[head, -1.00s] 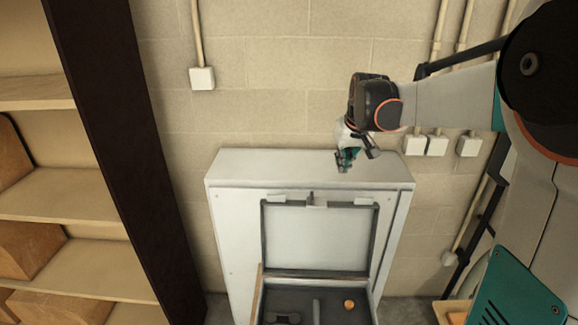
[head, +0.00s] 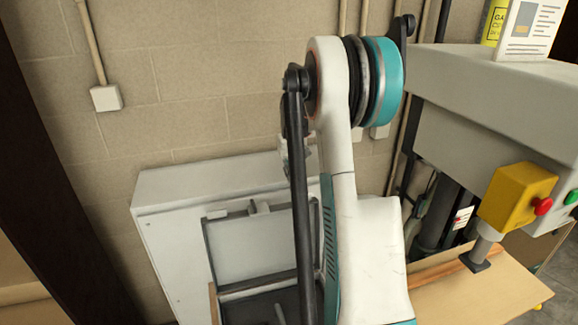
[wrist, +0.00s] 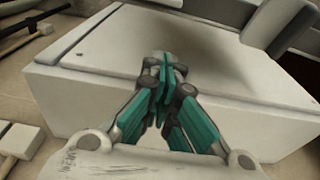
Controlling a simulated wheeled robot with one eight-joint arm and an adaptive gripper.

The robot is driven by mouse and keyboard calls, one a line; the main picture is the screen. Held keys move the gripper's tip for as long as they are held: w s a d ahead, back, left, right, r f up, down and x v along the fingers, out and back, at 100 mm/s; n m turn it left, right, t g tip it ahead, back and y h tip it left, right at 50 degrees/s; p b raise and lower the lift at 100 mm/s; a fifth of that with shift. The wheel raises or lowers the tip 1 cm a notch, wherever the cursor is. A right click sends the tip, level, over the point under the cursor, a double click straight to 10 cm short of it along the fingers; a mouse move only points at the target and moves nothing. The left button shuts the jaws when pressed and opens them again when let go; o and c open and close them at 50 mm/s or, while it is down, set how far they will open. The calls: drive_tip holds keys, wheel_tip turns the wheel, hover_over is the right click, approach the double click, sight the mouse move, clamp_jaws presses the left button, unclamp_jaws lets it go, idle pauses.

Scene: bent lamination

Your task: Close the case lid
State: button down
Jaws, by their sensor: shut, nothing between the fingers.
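The case lid (head: 232,258) stands open and upright in the head view, a pale panel in a dark frame leaning near the front of the white cabinet. The dark case base (head: 250,309) lies below it, partly cut off by the picture edge and covered by my arm. My gripper (wrist: 163,88) shows in the wrist view with its teal fingers shut together and empty, in front of a large white surface. In the head view my arm hides most of the gripper and the right part of the lid. I cannot tell how far the gripper is from the lid.
The white cabinet (head: 172,225) stands against the block wall (head: 190,80). On the right is a grey machine (head: 480,90) with a yellow box (head: 517,196), a red button and a wooden board (head: 490,295). A dark upright panel (head: 60,210) is on the left.

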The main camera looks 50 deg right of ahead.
drive_tip(key=shift+s+a+f+p, duration=0.3)
drive_tip(key=shift+s+f, duration=0.2)
drive_tip(key=shift+f, duration=0.15)
drive_tip(key=shift+s+a+f+p, duration=0.3)
drive_tip(key=shift+s+f, duration=0.15)
drive_tip(key=shift+f, duration=0.15)
drive_tip(key=shift+s+a+f+p, duration=0.2)
drive_tip(key=shift+s+f+p, duration=0.1)
drive_tip(key=shift+s+f, duration=0.3)
drive_tip(key=shift+a, duration=0.1)
